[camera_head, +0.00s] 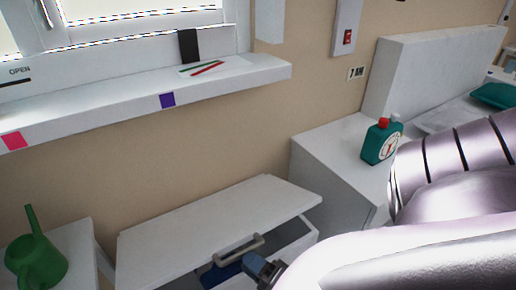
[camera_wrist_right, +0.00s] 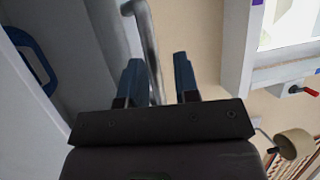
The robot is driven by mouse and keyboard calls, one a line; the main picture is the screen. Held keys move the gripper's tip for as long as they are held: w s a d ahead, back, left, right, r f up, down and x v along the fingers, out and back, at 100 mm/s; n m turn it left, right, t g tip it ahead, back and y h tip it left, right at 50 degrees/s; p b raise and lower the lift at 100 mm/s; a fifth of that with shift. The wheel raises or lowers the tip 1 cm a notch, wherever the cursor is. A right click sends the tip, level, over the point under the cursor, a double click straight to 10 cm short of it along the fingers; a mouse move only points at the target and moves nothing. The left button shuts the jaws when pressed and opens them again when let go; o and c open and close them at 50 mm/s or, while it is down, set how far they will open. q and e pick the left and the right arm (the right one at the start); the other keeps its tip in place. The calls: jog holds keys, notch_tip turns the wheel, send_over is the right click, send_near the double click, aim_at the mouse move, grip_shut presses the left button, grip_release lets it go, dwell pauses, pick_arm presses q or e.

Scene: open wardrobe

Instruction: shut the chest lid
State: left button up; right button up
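The white chest (camera_head: 292,246) stands low against the wall. Its white lid (camera_head: 205,215) is partly raised, with a gap between lid and box at the front and right. A grey bar handle (camera_head: 238,248) is on the lid's front edge; it also shows in the wrist view (camera_wrist_right: 148,45). My right gripper (camera_head: 262,268) is at the handle's right end. In the wrist view its two blue fingers (camera_wrist_right: 160,75) are apart, with the bar appearing between them and a gap beside the right finger. Firm contact does not show. My left gripper is out of view.
A blue item (camera_head: 220,272) shows in the opening below the lid. A green watering can (camera_head: 38,258) stands at left. A window sill (camera_head: 220,82) runs above the chest.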

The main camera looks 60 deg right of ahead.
pick_arm(q)
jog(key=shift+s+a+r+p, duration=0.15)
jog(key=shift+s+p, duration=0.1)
jog(key=shift+p, duration=0.3)
pick_arm(e)
notch_tip(320, 180, up, 4)
jog(key=shift+r, duration=0.15)
